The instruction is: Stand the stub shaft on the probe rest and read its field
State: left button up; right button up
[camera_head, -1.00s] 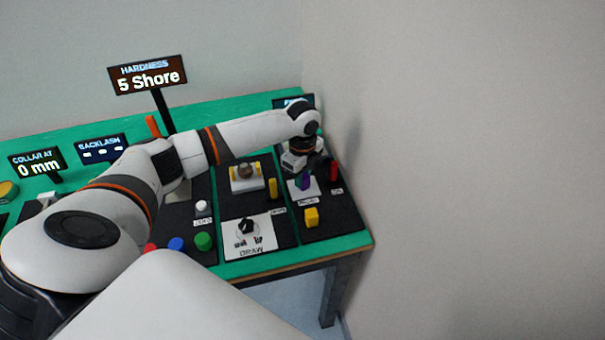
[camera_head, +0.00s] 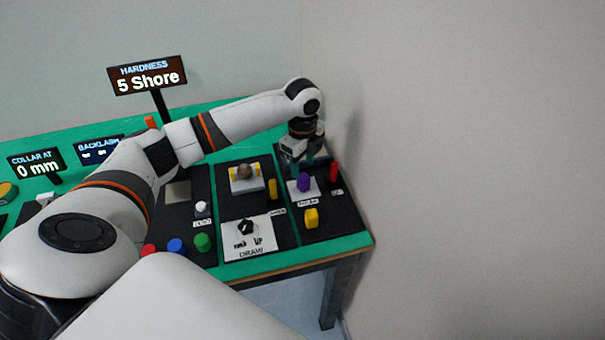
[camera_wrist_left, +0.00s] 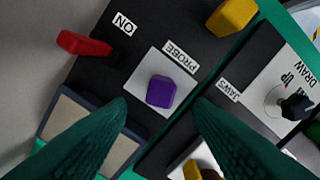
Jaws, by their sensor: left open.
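A short purple piece, which I take for the stub shaft (camera_head: 303,184), stands on the pale plate labelled PROBE (camera_head: 292,190), the probe rest. In the left wrist view the purple piece (camera_wrist_left: 160,91) sits on the white plate (camera_wrist_left: 184,84), seen from above. My left gripper (camera_head: 304,161) is open and empty, above and just behind the purple piece and apart from it. Its two dark green fingers (camera_wrist_left: 160,106) frame the lower part of the wrist view. The field reading does not show; my left arm hides the back of this station. My right gripper is not in view.
A red lever (camera_head: 333,172) marked ON is right of the plate and a yellow block (camera_head: 311,218) is in front. The neighbouring panel holds a brown ball in yellow jaws (camera_head: 245,172) and a DRAW knob (camera_head: 247,227). The wall is close on the right.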

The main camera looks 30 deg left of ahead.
aim_at(302, 177)
pick_arm(q)
notch_tip(302, 177, up, 7)
jog(key=shift+f, duration=0.15)
dwell(0.6)
